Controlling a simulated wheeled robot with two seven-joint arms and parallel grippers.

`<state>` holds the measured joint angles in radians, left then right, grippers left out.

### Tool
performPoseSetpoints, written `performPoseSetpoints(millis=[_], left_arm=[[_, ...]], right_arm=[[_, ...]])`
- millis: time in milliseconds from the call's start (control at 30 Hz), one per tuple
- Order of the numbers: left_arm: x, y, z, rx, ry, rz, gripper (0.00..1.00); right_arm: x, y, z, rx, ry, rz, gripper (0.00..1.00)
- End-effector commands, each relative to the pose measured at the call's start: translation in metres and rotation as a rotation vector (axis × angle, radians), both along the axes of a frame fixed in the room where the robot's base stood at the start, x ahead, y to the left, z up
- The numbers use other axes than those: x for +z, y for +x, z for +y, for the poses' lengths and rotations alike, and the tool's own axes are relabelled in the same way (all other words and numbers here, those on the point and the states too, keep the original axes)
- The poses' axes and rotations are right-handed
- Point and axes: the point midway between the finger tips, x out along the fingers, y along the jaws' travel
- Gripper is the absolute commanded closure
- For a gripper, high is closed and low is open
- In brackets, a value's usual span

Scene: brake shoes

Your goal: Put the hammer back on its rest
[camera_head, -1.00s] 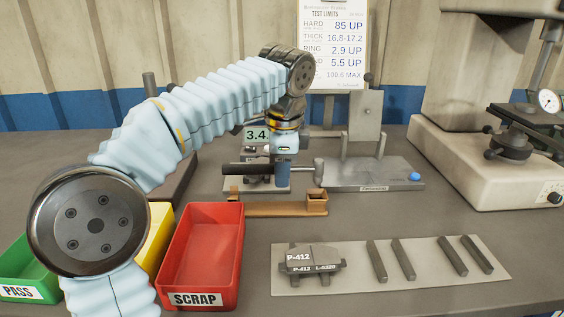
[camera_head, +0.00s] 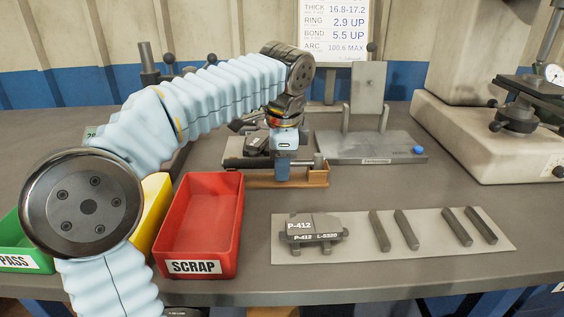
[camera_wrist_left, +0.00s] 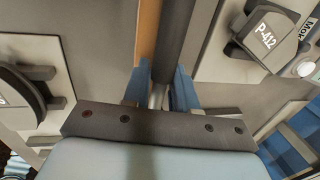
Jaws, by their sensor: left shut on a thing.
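The hammer has a dark handle (camera_head: 243,163) and a grey metal head (camera_head: 318,161). It lies level, handle to the left, at the wooden rest (camera_head: 305,180). My left gripper (camera_head: 283,172) points down and is shut on the hammer between handle and head. In the left wrist view the dark handle (camera_wrist_left: 178,35) runs up from between the blue fingers (camera_wrist_left: 162,92), beside the rest's wooden strip (camera_wrist_left: 147,35). Whether the hammer touches the rest cannot be told. My right gripper is not in view.
A brake shoe (camera_head: 312,230) and several dark bars lie on a grey mat (camera_head: 360,250) in front. A red scrap bin (camera_head: 205,235) stands left. Another brake shoe (camera_head: 257,141) is behind the gripper, with a grey fixture plate (camera_head: 370,148) at its right.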

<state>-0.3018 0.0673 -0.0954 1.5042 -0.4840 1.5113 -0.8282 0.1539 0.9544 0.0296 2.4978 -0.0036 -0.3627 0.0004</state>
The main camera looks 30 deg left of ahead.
Motion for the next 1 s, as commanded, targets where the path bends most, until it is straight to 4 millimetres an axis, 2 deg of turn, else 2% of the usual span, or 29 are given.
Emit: performPoseSetpoints(millis=[133,167,300,367,600,733,867,1000], left_arm=[[0.000,0.000,0.000,0.000,0.000,0.000,1.00],[0.000,0.000,0.000,0.000,0.000,0.000,0.72],[0.000,0.000,0.000,0.000,0.000,0.000,0.50],[0.000,0.000,0.000,0.000,0.000,0.000,0.43],[0.000,0.000,0.000,0.000,0.000,0.000,0.43],[0.009,-0.001,-0.001,0.000,0.000,-0.001,0.43],[0.033,-0.004,-0.004,0.001,-0.001,-0.003,0.43],[0.069,-0.009,-0.008,0.000,-0.001,-0.005,0.43]], right_arm=[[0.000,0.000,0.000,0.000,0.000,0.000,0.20],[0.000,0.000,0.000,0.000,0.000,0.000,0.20],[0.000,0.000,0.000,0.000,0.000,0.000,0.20],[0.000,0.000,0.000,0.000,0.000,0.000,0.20],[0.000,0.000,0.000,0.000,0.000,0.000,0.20],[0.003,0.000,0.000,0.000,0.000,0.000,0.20],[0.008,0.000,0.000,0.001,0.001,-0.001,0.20],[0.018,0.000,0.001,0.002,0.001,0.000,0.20]])
